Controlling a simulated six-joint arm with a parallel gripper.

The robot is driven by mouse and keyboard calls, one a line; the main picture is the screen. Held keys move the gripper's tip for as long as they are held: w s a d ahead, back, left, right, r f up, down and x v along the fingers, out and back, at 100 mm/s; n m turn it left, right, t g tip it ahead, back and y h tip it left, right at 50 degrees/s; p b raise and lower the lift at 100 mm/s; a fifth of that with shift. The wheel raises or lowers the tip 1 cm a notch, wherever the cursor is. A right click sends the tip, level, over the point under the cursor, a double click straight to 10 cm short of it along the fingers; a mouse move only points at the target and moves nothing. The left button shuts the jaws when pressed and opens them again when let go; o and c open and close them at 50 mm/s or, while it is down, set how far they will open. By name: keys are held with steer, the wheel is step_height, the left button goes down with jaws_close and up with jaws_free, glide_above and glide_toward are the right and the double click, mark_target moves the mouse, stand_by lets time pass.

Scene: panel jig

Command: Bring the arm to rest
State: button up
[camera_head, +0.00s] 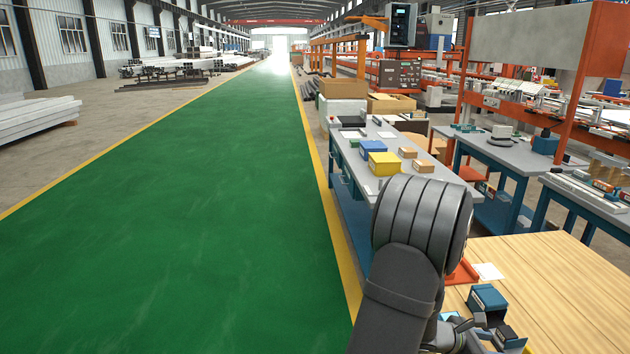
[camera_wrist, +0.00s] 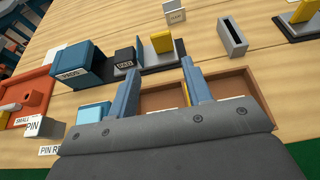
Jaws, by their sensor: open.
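My gripper (camera_wrist: 158,78) shows in the wrist view with its two blue-grey fingers well apart. I see nothing held between them. In the head view my dark grey arm covers the left part of the same table (camera_head: 560,270), and the fingers cannot be made out clearly there.
A blue labelled box (camera_wrist: 78,68), a dark box marked PAD (camera_wrist: 126,58) and a yellow upright block (camera_wrist: 162,43) stand near the fingers. An orange tray (camera_wrist: 35,90) lies left, a grey slotted block (camera_wrist: 232,38) right. The table's far right is clear in the head view.

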mark_target(529, 352)
steer(key=x, duration=1.6)
steer(key=shift+d+f, duration=0.15)
steer(key=shift+d, duration=0.15)
steer(key=shift+a, duration=0.1)
steer(key=v, duration=1.7)
steer(key=shift+a, duration=0.2)
steer(key=shift+d, duration=0.1)
steer(key=shift+x, duration=8.5)
steer(key=shift+d, duration=0.15)
